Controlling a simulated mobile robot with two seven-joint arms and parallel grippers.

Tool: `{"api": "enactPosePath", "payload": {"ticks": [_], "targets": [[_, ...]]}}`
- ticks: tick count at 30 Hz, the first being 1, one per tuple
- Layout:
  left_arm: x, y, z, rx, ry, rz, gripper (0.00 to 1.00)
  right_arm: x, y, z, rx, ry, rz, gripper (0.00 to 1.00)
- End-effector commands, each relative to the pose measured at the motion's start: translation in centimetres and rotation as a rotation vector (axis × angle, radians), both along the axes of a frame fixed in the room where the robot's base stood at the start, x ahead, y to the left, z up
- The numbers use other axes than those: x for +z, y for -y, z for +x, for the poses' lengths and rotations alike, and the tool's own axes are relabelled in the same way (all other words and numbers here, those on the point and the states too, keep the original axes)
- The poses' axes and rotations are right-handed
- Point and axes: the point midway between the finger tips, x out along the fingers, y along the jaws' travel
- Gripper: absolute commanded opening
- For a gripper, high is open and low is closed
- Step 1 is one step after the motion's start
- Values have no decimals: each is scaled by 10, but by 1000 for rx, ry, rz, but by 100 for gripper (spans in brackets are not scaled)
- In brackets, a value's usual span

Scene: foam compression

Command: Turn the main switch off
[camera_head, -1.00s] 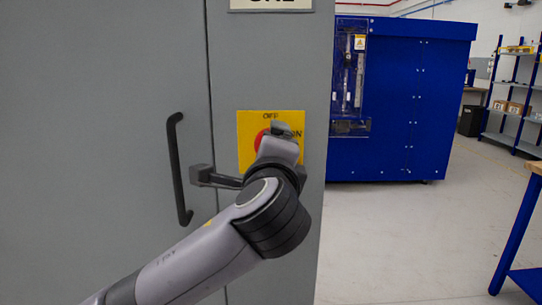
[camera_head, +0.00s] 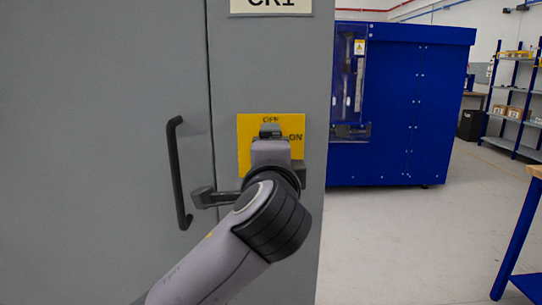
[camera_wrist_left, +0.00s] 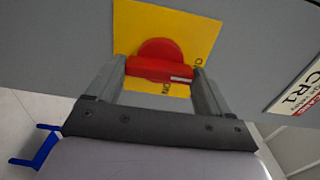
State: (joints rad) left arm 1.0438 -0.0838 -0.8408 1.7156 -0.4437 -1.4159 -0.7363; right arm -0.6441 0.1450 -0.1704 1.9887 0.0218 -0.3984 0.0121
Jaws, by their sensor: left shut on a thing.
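The main switch is a red rotary knob with a bar handle (camera_wrist_left: 160,69) on a yellow plate (camera_head: 298,123) on the grey cabinet (camera_head: 270,60). OFF is printed at the plate's top and ON at its right. My left gripper (camera_head: 270,131) is in front of the plate and hides the knob in the head view. In the left wrist view, its two fingers (camera_wrist_left: 160,76) are shut on the red handle, one at each end. A white mark shows near the handle's right end there. My right gripper is not in view.
A black door handle (camera_head: 177,172) sticks out of the cabinet left of my arm. A blue machine (camera_head: 400,105) stands behind to the right. A blue-legged table (camera_head: 519,235) is at the right edge. The floor between is clear.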

Motion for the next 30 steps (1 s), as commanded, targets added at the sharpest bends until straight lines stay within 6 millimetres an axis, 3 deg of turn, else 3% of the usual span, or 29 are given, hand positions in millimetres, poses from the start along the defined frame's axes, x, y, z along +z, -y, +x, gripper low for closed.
{"api": "enactPosePath", "payload": {"ticks": [3,4,5,16,30], "targets": [[-1,1,0,-1,-3,-4,50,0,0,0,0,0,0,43],[-1,1,0,-1,-3,-4,90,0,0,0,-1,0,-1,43],[-1,1,0,-1,-3,-4,100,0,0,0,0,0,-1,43],[-1,1,-8,-3,-1,-3,100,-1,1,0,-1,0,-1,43],[-1,1,-67,-2,-2,-4,100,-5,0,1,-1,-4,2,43]]}}
